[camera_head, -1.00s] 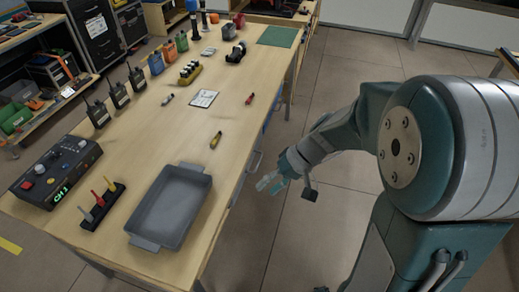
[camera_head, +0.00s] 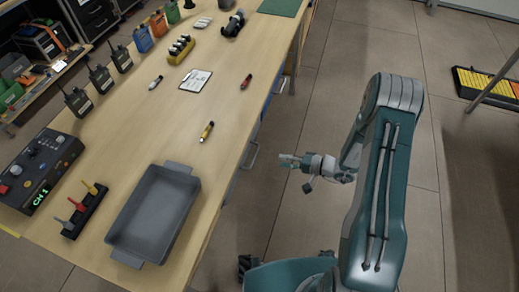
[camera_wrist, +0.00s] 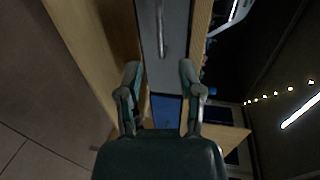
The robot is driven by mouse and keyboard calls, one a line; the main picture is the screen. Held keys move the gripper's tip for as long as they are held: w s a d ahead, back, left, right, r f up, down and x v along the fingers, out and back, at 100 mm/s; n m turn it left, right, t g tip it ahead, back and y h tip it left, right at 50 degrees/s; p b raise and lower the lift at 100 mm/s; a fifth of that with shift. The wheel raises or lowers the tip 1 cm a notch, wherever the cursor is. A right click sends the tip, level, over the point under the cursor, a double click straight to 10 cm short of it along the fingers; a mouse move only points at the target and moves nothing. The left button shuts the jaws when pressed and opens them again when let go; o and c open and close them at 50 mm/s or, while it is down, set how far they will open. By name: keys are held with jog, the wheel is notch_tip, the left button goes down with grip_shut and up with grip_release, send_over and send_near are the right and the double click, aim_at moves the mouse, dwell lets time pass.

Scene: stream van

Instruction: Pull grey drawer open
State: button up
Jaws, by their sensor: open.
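The grey drawer (camera_wrist: 177,30) fills the upper middle of the wrist view, with a long bar handle (camera_wrist: 160,30) on its front. In the head view, a bar handle (camera_head: 253,155) shows at the workbench's right side; the drawer front there is seen only at a steep angle. My gripper (camera_head: 286,160) is to the right of that handle, apart from it, with nothing in it. In the wrist view, my gripper (camera_wrist: 160,72) has its two fingers spread, and the handle lies beyond and between them.
A blue drawer front (camera_wrist: 165,108) adjoins the grey one. On the workbench (camera_head: 215,150) are a grey tray (camera_head: 150,215), a control box (camera_head: 40,170), screwdrivers in a rack (camera_head: 85,210) and several radios. The floor right of the bench is clear around my gripper.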

aim_at(254, 157)
jog(key=x, duration=1.1)
jog(key=shift+a+f, duration=0.1)
jog(key=shift+a, duration=0.1)
grip_shut()
